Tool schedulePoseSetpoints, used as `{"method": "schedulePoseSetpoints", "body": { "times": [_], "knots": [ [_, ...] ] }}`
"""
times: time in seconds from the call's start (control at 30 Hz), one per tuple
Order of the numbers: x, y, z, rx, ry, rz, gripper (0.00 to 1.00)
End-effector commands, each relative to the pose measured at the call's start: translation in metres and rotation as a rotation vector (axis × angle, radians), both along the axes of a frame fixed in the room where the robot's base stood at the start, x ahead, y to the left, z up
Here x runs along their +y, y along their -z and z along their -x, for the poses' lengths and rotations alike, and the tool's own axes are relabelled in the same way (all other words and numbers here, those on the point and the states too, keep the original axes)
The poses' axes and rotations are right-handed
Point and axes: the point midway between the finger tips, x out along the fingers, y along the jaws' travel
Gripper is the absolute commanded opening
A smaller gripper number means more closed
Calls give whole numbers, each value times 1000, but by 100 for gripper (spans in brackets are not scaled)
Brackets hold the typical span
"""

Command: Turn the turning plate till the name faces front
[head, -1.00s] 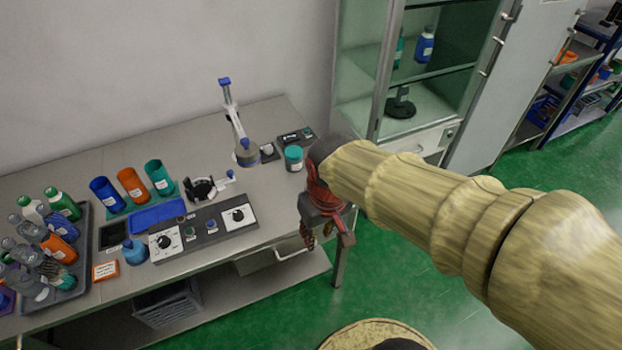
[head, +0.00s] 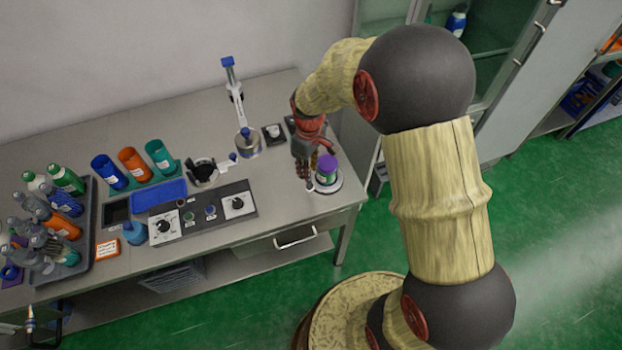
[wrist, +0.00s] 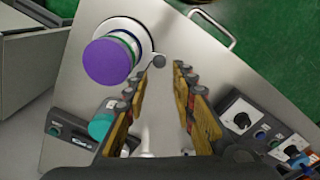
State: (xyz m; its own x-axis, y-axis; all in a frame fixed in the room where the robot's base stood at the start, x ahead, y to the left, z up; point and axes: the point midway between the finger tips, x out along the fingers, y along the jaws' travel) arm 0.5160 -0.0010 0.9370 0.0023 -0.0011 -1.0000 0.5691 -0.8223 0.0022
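The turning plate (head: 326,187) is a round pale disc at the right end of the bench. It also shows in the wrist view (wrist: 146,38). A purple-capped jar (head: 327,164) stands upright on it, and its cap fills much of the disc in the wrist view (wrist: 108,61). A small white label patch shows low on the jar in the head view, but its name is too small to read. My gripper (head: 308,172) points down just left of the jar. In the wrist view my gripper (wrist: 161,69) is open, with a small grey knob (wrist: 158,61) by the plate near its fingertips.
A control panel with dials (head: 205,215) lies to the left, with a stand (head: 236,100) behind. A tray of bottles (head: 80,265) is at far left. The bench's right edge is close by.

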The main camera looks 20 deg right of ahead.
Motion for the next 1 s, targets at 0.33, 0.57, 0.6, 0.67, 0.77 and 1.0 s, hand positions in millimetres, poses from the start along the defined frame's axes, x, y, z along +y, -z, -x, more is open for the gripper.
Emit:
{"method": "schedulePoseSetpoints", "body": {
  "times": [0.33,0.57,0.6,0.67,0.77,1.0],
  "knots": [
    [0,43,1,4,-6,1,26],
    [0,71,1,2,-5,0,26],
    [0,73,1,2,-5,0,26],
    [0,76,1,1,-5,0,26],
    [0,78,0,1,-5,0,26],
    [0,77,1,1,-5,0,24]
  ]
}}
